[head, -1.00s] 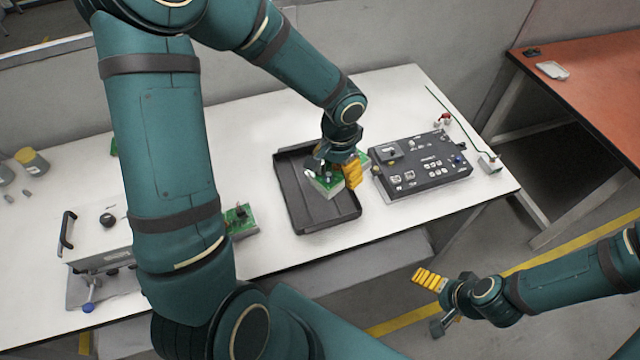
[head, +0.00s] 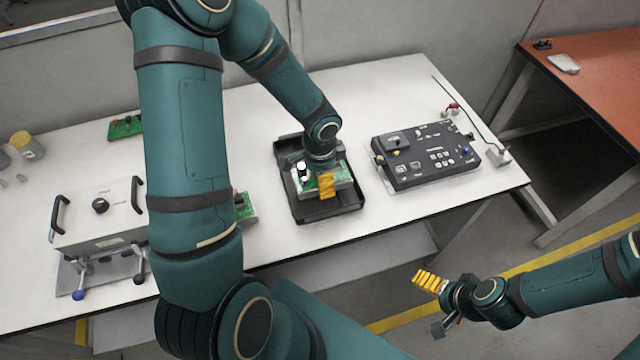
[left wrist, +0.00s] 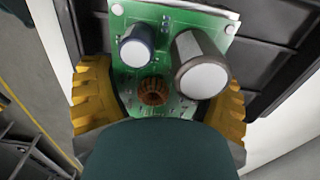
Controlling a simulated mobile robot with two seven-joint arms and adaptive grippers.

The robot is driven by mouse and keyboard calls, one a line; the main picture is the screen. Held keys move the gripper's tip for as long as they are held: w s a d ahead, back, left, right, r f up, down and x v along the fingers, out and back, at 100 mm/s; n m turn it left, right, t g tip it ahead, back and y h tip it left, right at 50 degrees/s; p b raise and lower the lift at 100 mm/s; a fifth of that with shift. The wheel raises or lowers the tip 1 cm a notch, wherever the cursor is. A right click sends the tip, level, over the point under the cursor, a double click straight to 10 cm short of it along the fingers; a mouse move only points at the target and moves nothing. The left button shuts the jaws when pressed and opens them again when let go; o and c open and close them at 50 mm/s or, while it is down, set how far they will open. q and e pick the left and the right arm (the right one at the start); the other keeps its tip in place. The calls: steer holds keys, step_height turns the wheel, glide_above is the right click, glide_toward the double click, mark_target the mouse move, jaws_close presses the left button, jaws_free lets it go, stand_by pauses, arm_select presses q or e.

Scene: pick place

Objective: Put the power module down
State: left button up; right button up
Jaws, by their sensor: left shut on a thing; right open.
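The power module (head: 339,178) is a green circuit board on a pale base, with round components on top. It is in or just over the black tray (head: 330,211) on the white table; I cannot tell whether it touches the tray floor. My left gripper (head: 326,186) comes down over it, shut on it, with yellow fingers at its sides. In the left wrist view the module (left wrist: 125,78) sits between both yellow fingers, showing two capacitors and a copper coil, the tray (left wrist: 268,60) behind. My right gripper (head: 437,305) is open and empty, in front of the table.
A dark control box (head: 425,158) stands right of the tray. A white box with black handles (head: 100,215) stands at the left. Other green boards lie at the back left (head: 125,128) and left of the tray (head: 245,207). A red-brown table (head: 590,90) is far right.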

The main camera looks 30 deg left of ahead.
arm_select(q)
steer(key=shift+w+f+b, duration=0.1)
steer(key=shift+f+b, duration=0.3)
steer(key=shift+f, duration=1.15)
steer(key=shift+f, duration=0.15)
steer(key=o, duration=1.1)
steer(key=shift+o, duration=0.2)
